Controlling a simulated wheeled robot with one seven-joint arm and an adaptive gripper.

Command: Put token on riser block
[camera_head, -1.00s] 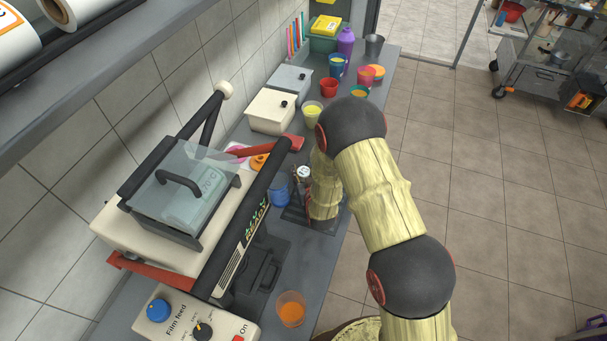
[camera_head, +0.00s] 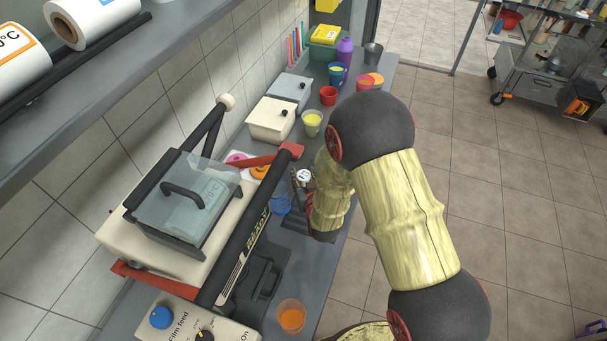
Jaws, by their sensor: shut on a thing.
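My gripper (camera_head: 305,188) is a small, partly hidden shape at the end of my arm, low over the counter beside the press. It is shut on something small. A small pale round piece (camera_head: 304,175) with dark marks shows right at it; I take it for the token, though it is too small to be sure. The hold itself is hidden by my arm links. I cannot pick out the riser block; it may be behind my arm.
The press (camera_head: 180,215) with its long black bar fills the left. Several cups and two lidded bins (camera_head: 271,120) stand farther back.

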